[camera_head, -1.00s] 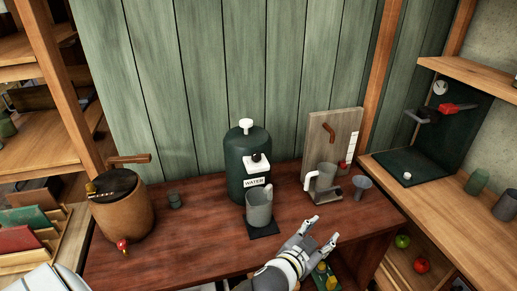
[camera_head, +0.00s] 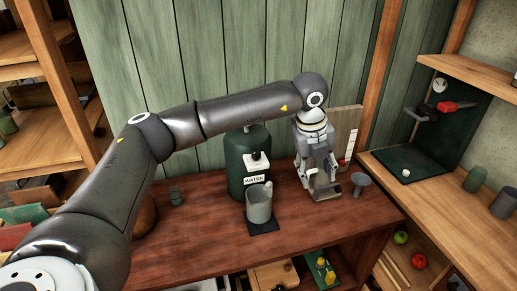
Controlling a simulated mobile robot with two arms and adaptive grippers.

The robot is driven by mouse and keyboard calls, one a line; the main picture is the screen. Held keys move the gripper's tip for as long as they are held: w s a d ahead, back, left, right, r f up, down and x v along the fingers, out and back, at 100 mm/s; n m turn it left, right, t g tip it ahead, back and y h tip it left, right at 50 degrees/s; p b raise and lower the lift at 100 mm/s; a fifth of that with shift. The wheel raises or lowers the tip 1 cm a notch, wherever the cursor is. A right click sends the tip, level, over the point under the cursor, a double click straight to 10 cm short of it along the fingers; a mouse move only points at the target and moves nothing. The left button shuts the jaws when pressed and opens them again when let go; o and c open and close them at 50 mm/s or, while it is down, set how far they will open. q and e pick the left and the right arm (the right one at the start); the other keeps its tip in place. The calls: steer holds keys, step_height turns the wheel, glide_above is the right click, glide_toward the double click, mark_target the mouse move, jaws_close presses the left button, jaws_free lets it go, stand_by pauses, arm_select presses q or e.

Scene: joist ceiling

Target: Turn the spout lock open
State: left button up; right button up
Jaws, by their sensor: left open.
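My left arm reaches across from the left, and my left gripper (camera_head: 320,178) points down at the right of the table. It is open, its fingers over the small stand (camera_head: 326,193) in front of the upright board (camera_head: 347,134). The gripper hides the board's brown lever and most of the grey mug with a pale handle there; contact cannot be told. The green WATER dispenser (camera_head: 238,165) stands left of the gripper, with a white plate and dark knob (camera_head: 254,157) on its front. No part is clearly marked as a spout lock. My right gripper is not in view.
A grey mug (camera_head: 259,205) stands on a dark mat (camera_head: 263,228) before the dispenser. A grey funnel (camera_head: 359,183) stands right of the gripper. My arm covers most of the brown barrel (camera_head: 145,215). The table's front left is clear.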

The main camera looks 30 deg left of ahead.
mark_target(257, 153)
arm_select(q)
steer(key=a+r+n+y, duration=0.2)
steer(key=a+r+y, duration=0.15)
steer(key=a, duration=0.35)
steer(key=a+r+n+y, duration=0.2)
steer(key=a+r, duration=0.2)
steer(key=a, duration=0.3)
steer(key=p+x, duration=0.1)
steer(key=x, duration=0.2)
steer(key=p+x, duration=0.1)
steer(key=x, duration=0.2)
steer(key=p+x, duration=0.1)
steer(key=x, duration=0.2)
steer(key=shift+s+a+f+p, duration=0.15)
steer(key=shift+a+p, duration=0.2)
steer(key=shift+a, duration=0.05)
steer(key=shift+a+f, duration=0.1)
steer(key=shift+f, duration=0.3)
steer(key=shift+c, duration=0.5)
